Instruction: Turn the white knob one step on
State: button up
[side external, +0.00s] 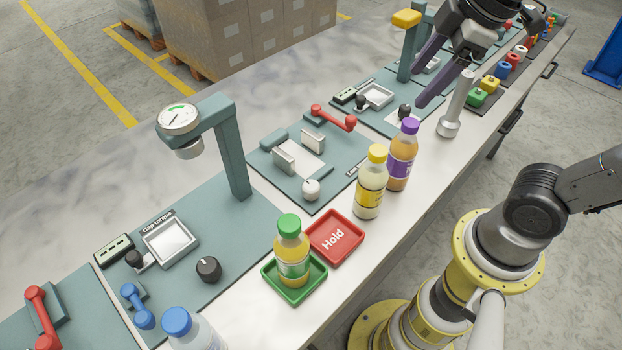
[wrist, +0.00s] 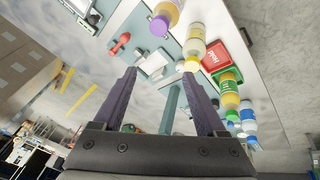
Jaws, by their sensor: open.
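The white knob (side external: 311,189) is a small round knob on the front corner of the middle teal panel (side external: 262,160) in the side external view. My gripper (side external: 417,87) is open and empty. It is up and to the right of the knob in that view, clearly apart from it, near the purple-capped bottle (side external: 403,155). In the wrist view the two open fingers (wrist: 160,73) point toward the bench. A small pale round shape beside the yellow cap there may be the knob, but I cannot tell for sure.
The yellow-capped bottle (side external: 371,182) stands in front of the panel, right of the knob. A red lever (side external: 334,118) and two pale upright plates are on the same panel. A red Hold tray (side external: 334,238) and a green tray (side external: 316,285) with a green-capped bottle (side external: 291,250) are nearer.

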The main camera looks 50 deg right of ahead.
jog(key=w+a+n+g, duration=0.1)
jog(key=w+a+n, duration=0.2)
jog(key=w, duration=0.2)
jog(key=n+g, duration=0.4)
jog(key=n, duration=0.1)
send_over(311, 184)
notch_tip(311, 184, down, 9)
notch_tip(311, 184, down, 14)
grip_shut()
